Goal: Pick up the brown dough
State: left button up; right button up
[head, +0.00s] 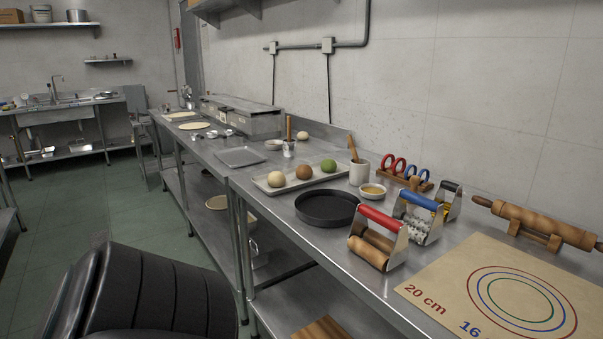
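The brown dough (303,172) is a round ball on a light rectangular tray (341,173) on the steel counter. It sits between a cream dough ball (276,179) on its left and a green dough ball (328,166) on its right. The balls stand apart from each other, and nothing covers the brown one. Neither of my grippers shows in the head view.
A round black pan (327,208) stands in front of the tray. To its right are a red-handled roller (375,240), a blue-handled tool (419,213) and a rolling pin (537,223). A marked mat (480,258) lies at right. A utensil crock (359,173) stands behind.

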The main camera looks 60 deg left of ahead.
aim_at(303, 172)
jog(key=u, duration=2.05)
jog(key=i+j, duration=0.15)
jog(key=j, duration=0.2)
jog(key=i+j+z, duration=0.1)
jog(key=j, duration=0.2)
jog(key=i+j, duration=0.2)
jog(key=j, duration=0.15)
jog(key=i+j+z, duration=0.1)
jog(key=j, duration=0.25)
jog(key=i+j, duration=0.15)
jog(key=j, duration=0.2)
jog(key=i+j+z, duration=0.15)
jog(key=j, duration=0.2)
